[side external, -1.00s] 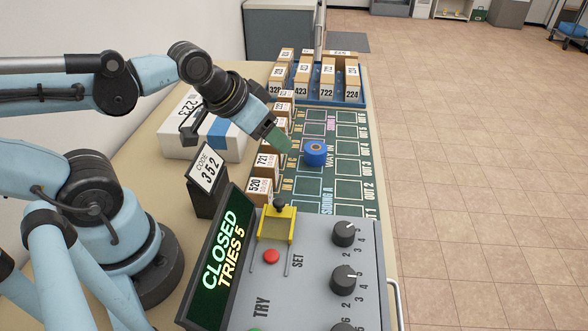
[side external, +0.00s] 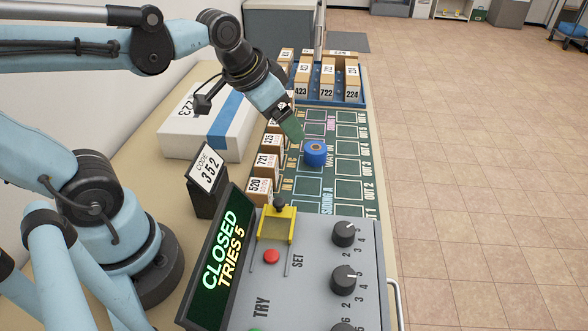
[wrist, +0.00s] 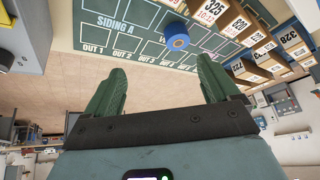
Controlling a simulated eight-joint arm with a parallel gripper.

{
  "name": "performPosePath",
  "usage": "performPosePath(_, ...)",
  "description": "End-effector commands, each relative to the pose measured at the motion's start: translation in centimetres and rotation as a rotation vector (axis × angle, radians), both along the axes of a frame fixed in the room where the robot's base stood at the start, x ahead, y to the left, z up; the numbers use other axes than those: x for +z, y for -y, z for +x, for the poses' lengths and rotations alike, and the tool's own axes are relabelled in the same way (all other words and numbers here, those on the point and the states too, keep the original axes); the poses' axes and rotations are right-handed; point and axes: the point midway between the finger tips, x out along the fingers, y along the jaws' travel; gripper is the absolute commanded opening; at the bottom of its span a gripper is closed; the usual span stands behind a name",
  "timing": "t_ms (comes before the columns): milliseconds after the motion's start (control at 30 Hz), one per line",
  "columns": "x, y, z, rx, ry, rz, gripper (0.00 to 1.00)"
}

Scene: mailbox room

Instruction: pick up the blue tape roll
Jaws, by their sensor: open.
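The blue tape roll (side external: 315,154) stands on the green marked mat (side external: 312,186), near the WAY IN lettering. It also shows in the wrist view (wrist: 177,37), ahead of my fingers and apart from them. My gripper (side external: 295,130) has green fingers and is above the mat, just left of and a little higher than the roll in the side view. In the wrist view my gripper (wrist: 160,85) shows two green fingers spread wide with nothing between them.
Small numbered boxes (side external: 268,165) line the mat's left edge. A blue tray (side external: 335,101) of boxes is at the back. A white box (side external: 208,135), a code sign (side external: 207,170) and a control panel (side external: 320,260) with knobs stand nearby. Floor is open to the right.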

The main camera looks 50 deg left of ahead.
Motion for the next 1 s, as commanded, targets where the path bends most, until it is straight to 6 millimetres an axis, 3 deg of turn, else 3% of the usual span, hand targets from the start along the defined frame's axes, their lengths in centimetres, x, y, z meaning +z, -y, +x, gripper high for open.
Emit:
performPosePath(267,1.1,-1.1,5.2,-0.153,-0.186,0.071,0.89)
performPosePath(600,-0.9,-2.8,11.0,-0.356,-0.398,0.105,0.89)
performPosePath(800,-2.4,-3.4,12.9,-0.438,-0.475,0.103,0.89)
performPosePath(1000,-3.5,-3.6,13.3,-0.463,-0.497,0.101,0.89)
